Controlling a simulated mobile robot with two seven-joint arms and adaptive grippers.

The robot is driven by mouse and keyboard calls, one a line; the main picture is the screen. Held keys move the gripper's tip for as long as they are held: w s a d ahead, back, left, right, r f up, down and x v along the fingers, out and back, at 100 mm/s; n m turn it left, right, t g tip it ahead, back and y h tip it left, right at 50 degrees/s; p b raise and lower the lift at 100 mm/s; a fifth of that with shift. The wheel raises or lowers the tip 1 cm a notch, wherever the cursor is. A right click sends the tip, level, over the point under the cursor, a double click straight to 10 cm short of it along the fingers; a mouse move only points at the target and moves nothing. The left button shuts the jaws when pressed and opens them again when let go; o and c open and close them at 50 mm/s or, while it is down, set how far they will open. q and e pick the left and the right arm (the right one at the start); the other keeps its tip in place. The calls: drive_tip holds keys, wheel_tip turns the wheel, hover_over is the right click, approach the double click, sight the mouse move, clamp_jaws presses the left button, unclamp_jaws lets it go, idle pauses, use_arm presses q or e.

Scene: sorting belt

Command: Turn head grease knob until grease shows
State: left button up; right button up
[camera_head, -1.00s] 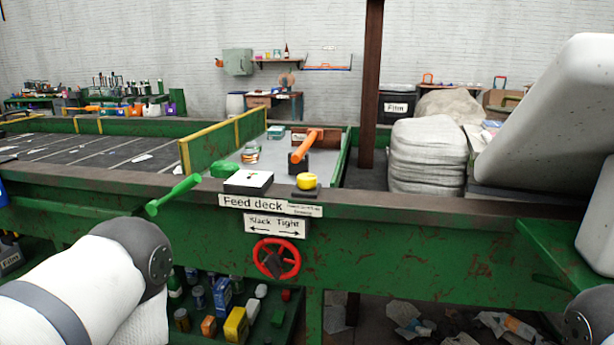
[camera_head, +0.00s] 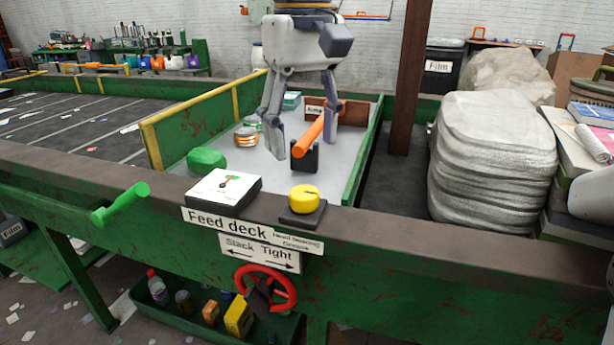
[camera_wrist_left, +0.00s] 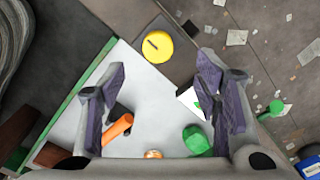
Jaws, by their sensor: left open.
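The yellow round grease knob (camera_head: 304,197) sits on a dark square base on the rail above the "Feed deck" sign, beside a small "Head bearing Grease" label (camera_head: 297,243). It also shows in the left wrist view (camera_wrist_left: 157,46), with a dark mark on its top. I cannot make out any grease around it. My left gripper (camera_head: 302,135) is open and empty, pointing down over the grey deck behind the knob. In the left wrist view its purple-padded fingers (camera_wrist_left: 167,95) are wide apart, and the knob lies beyond their tips. My right gripper is out of view.
A white-topped gauge box (camera_head: 222,187) stands left of the knob. An orange lever (camera_head: 309,137) rises below my left gripper, near a green lump (camera_head: 206,160). A red handwheel (camera_head: 267,289) hangs under the "Slack Tight" sign. A green handle (camera_head: 120,204) juts out left.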

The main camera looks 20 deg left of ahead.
sight(304, 192)
use_arm(q)
drive_tip(key=f, duration=0.8)
drive_tip(key=shift+w+f, duration=0.3)
drive_tip(key=shift+f, duration=0.1)
drive_tip(key=c, duration=1.2)
